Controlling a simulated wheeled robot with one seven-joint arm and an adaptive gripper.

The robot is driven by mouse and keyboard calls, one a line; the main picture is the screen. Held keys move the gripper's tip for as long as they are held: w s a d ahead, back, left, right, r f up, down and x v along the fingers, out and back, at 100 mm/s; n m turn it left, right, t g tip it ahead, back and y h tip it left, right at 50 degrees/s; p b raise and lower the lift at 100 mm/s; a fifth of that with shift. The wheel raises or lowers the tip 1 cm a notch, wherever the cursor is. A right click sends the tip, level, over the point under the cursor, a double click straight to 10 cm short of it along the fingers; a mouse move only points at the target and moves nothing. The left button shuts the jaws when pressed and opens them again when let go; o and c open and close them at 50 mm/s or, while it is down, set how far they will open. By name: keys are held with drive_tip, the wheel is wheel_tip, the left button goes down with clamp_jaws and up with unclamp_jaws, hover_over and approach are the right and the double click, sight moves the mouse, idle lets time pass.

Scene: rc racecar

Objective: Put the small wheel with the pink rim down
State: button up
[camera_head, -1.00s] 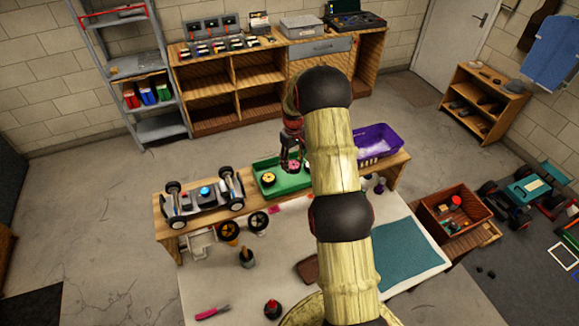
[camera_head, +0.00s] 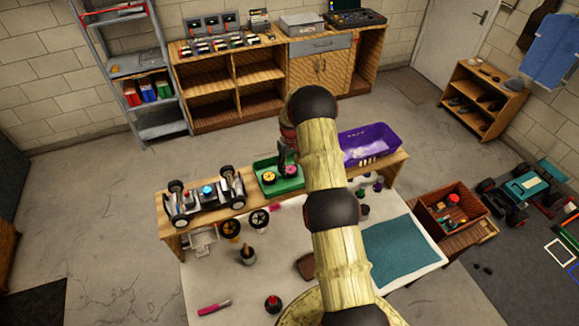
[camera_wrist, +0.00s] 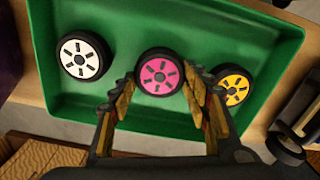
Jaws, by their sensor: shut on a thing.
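The small wheel with the pink rim (camera_wrist: 160,74) is between the two fingers of my gripper (camera_wrist: 158,92), which is shut on it. The wheel is over the floor of the green tray (camera_wrist: 122,30); I cannot tell if it touches the floor. A white-rimmed wheel (camera_wrist: 82,58) lies in the tray to its left and a yellow-rimmed wheel (camera_wrist: 233,86) to its right. In the head view the pink wheel (camera_head: 291,170) shows under my gripper, and my arm hides part of the tray's right side.
A car chassis (camera_head: 207,197) stands left of the tray on the wooden shelf. A purple basket (camera_head: 370,145) stands to the right.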

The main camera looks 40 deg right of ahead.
drive_tip(key=shift+f, duration=0.1)
drive_tip(key=shift+f, duration=0.15)
drive_tip(key=o, duration=1.1)
